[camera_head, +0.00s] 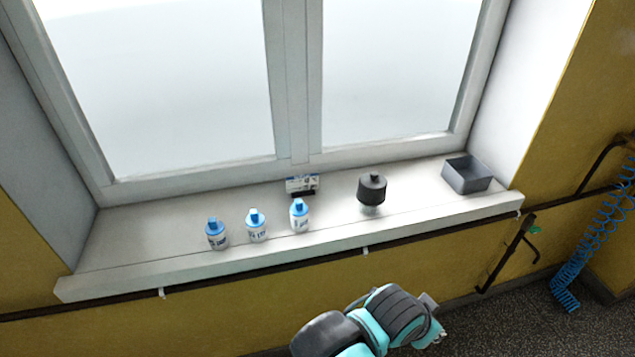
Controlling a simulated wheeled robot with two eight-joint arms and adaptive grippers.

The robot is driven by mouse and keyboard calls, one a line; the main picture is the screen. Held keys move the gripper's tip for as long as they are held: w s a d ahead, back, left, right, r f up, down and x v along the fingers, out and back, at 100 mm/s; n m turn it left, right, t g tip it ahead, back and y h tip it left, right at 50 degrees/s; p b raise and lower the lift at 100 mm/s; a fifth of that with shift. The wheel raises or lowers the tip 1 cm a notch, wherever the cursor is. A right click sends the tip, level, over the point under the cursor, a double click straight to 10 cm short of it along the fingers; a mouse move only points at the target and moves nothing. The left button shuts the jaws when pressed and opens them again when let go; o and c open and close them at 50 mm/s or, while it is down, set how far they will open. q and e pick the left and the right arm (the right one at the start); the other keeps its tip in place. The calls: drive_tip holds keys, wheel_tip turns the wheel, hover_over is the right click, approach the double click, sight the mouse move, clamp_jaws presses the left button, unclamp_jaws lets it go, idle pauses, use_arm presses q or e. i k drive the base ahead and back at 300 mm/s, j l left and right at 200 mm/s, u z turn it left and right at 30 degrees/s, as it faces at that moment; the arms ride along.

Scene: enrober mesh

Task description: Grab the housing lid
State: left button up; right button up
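A dark grey, round, ribbed cap (372,187) with a small knob on top stands upright on the window sill, right of the middle. It looks like the housing lid, though no label shows on it. I cannot tell whether the two are joined. Part of one of my arms, teal and black, shows at the bottom, below the sill and apart from everything on it. No gripper fingers can be made out.
A grey open bin (468,175) is at the right end. A blue coiled hose (590,240) hangs right.

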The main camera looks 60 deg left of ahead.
sight(372, 189)
drive_tip(key=u, duration=1.55)
